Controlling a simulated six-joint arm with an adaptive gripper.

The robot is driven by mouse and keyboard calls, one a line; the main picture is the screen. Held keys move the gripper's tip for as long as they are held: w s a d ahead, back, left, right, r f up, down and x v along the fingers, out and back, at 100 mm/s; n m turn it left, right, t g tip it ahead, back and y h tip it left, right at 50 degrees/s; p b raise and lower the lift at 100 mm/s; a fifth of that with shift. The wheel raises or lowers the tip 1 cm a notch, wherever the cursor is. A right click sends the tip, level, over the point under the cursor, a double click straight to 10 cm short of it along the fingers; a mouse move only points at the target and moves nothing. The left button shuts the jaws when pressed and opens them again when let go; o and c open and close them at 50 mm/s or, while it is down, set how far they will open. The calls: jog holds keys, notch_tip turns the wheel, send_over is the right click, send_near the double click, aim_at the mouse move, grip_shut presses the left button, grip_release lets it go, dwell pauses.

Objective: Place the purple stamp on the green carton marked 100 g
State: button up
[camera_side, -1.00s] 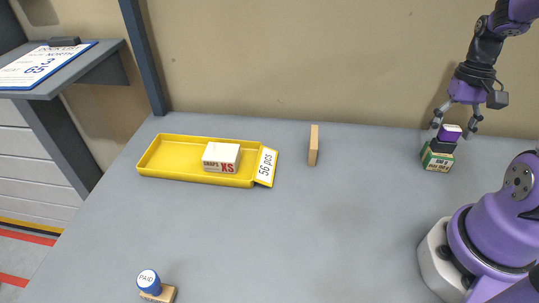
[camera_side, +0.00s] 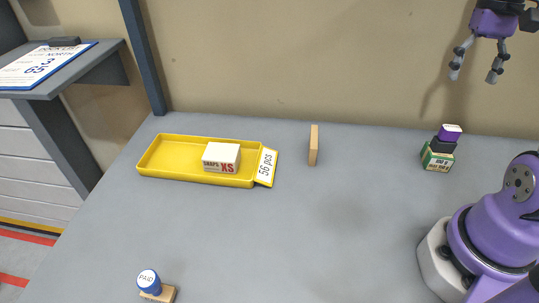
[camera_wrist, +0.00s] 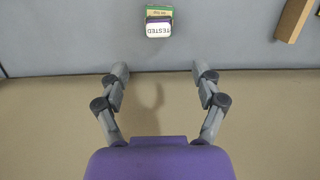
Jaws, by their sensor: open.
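The purple stamp (camera_side: 449,133) with a black base stands upright on top of the green carton (camera_side: 437,161) at the right of the table. In the wrist view the stamp's white top (camera_wrist: 158,30) reads "TESTED", and a strip of the green carton (camera_wrist: 158,11) shows behind it. The small print on the carton is too small to read. My gripper (camera_side: 474,76) is open and empty, well above and apart from the stamp. Its spread fingers also show in the wrist view (camera_wrist: 161,72).
A yellow tray (camera_side: 165,172) marked "56 pcs" holds a white box (camera_side: 221,158) marked XS. A wooden block (camera_side: 313,146) stands near the wall. A blue stamp (camera_side: 148,281) marked PAID sits at the front left. The middle of the table is clear.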

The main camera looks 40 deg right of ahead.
jog(key=w+a+f+n+t+h, duration=0.1)
jog(key=a+n+t, duration=0.5)
jog(key=a, duration=1.5)
jog(key=w+f+n, duration=0.1)
jog(key=w+n, duration=0.1)
jog(key=shift+w+n+t, duration=0.15)
jog(key=shift+n+t, duration=0.25)
